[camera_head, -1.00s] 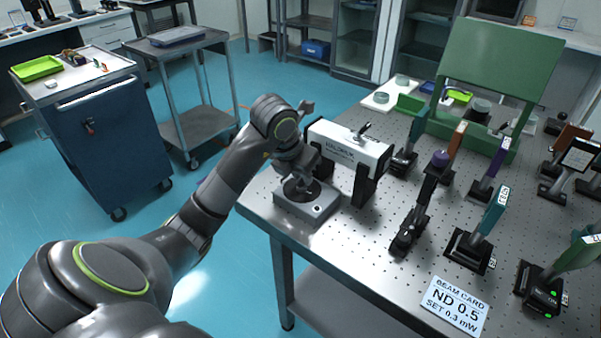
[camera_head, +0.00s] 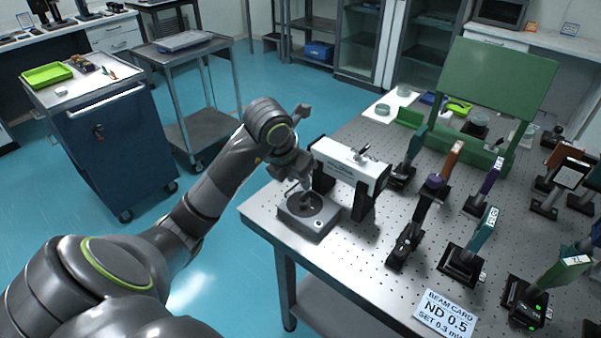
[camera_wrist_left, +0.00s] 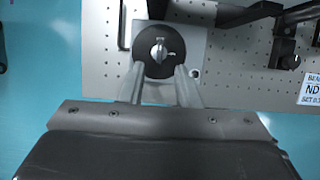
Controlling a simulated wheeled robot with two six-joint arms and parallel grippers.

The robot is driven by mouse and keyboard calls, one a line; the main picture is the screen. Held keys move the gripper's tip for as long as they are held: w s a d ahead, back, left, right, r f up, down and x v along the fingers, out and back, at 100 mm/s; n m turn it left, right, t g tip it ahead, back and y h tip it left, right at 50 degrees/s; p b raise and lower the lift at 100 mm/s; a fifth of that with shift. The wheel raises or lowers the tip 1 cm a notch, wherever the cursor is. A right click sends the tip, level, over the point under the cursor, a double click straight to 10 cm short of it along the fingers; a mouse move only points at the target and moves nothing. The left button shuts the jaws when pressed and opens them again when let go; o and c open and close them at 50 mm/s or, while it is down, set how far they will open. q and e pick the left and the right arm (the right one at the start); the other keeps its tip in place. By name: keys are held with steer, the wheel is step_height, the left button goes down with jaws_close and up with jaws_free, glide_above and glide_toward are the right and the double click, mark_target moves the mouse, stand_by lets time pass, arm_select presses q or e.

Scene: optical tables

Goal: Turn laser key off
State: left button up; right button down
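The laser key is a silver knob (camera_wrist_left: 158,49) on a round black dial, set in a grey box (camera_head: 322,224) at the near left corner of the optical table. In the left wrist view the knob's bar points roughly up and down; the small dial marks are too small to read. My left gripper (camera_head: 292,187) is above the box in the head view. In the left wrist view its two fingers (camera_wrist_left: 159,71) are apart, with the tips over the dial's lower edge and the knob just beyond them. Nothing shows between the fingers. My right gripper is not in view.
A white laser housing (camera_head: 349,165) on black mounts stands right behind the box. Several optic mounts and a beam card (camera_head: 444,314) occupy the perforated table (camera_head: 385,292). A green panel (camera_head: 497,76) stands at the back.

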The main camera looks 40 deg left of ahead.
arm_select(q)
steer(key=p+v, duration=0.8)
steer(key=v, duration=0.3)
steer(key=shift+p, duration=0.3)
